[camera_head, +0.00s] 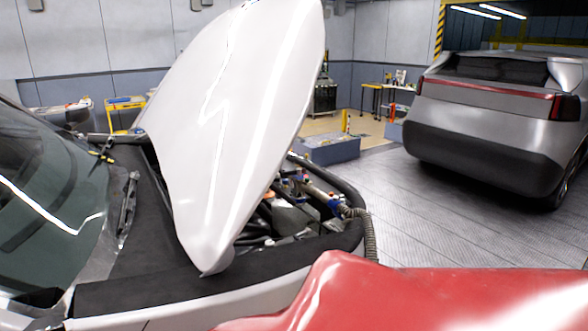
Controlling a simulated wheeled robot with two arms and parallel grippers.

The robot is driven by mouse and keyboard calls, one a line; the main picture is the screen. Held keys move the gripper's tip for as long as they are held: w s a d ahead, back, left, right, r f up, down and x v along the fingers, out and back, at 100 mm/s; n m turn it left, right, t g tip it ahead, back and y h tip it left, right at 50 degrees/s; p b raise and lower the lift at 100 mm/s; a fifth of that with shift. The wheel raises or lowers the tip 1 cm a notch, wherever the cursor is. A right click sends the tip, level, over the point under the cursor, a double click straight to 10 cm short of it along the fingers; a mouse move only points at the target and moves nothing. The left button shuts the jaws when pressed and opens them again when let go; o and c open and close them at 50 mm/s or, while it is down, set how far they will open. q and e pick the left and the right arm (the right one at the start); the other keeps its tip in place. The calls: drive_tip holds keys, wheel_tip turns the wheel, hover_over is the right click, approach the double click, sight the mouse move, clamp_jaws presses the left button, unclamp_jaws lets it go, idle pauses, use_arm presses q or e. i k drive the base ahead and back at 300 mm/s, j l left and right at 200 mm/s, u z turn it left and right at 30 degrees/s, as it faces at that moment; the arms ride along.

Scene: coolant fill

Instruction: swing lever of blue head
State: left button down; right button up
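A small blue part (334,208), which may be the blue head, shows at the right side of the open engine bay, beside a grey ribbed hose (370,238). It is too small in the picture to make out a lever on it or how a lever stands. Other small blue and orange parts lie further back in the bay. The raised white hood (240,110) hides the left part of the bay. Neither of my grippers is in view.
The white car's dark front rim (355,205) borders the bay. A glossy red surface (430,300) fills the lower right foreground. A grey car (490,120) stands at the right. A grey box (333,149) sits behind the bay. The floor between the cars is clear.

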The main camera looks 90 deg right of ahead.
sight(299, 171)
drive_tip(key=z, duration=2.65)
drive_tip(key=l+u, duration=0.15)
drive_tip(key=u, duration=0.25)
drive_tip(key=i+l+u, duration=0.1)
drive_tip(key=l+u, duration=0.15)
drive_tip(key=u, duration=0.2)
drive_tip(key=l+u, duration=0.2)
drive_tip(key=u, duration=0.2)
drive_tip(key=l+u, duration=0.15)
drive_tip(key=l, duration=0.35)
drive_tip(key=k+l+u, duration=0.15)
drive_tip(key=l, duration=0.3)
drive_tip(key=l+u, duration=0.15)
drive_tip(key=l, duration=0.35)
drive_tip(key=k+l+u, duration=0.1)
drive_tip(key=l, duration=0.35)
drive_tip(key=k+l+u, duration=0.15)
drive_tip(key=l, duration=0.25)
